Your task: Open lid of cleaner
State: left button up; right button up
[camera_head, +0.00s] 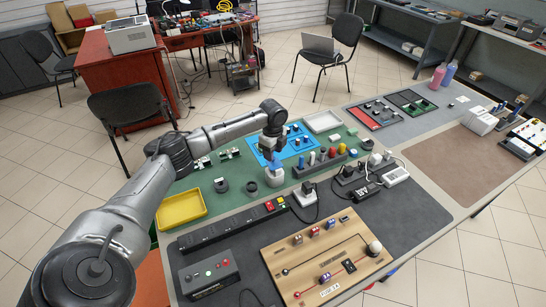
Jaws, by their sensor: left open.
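A small white round container with a blue top (274,179) stands on the green mat at the middle of the table; it looks like the cleaner. My left gripper (272,157) points down directly above it, with its fingers open at the blue top. I cannot tell whether the fingers touch it. The gripper and the blue parts overlap, so the lid's exact position is hard to make out. My right gripper is not in view.
A grey block with coloured knobs (320,163) stands close on the right. A power strip (230,227) and wooden board (326,258) lie in front. A blue panel (293,146) lies behind.

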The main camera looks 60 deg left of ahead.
pick_arm(q)
jog(key=shift+f, duration=1.05)
jog(key=shift+c, duration=0.4)
grip_shut()
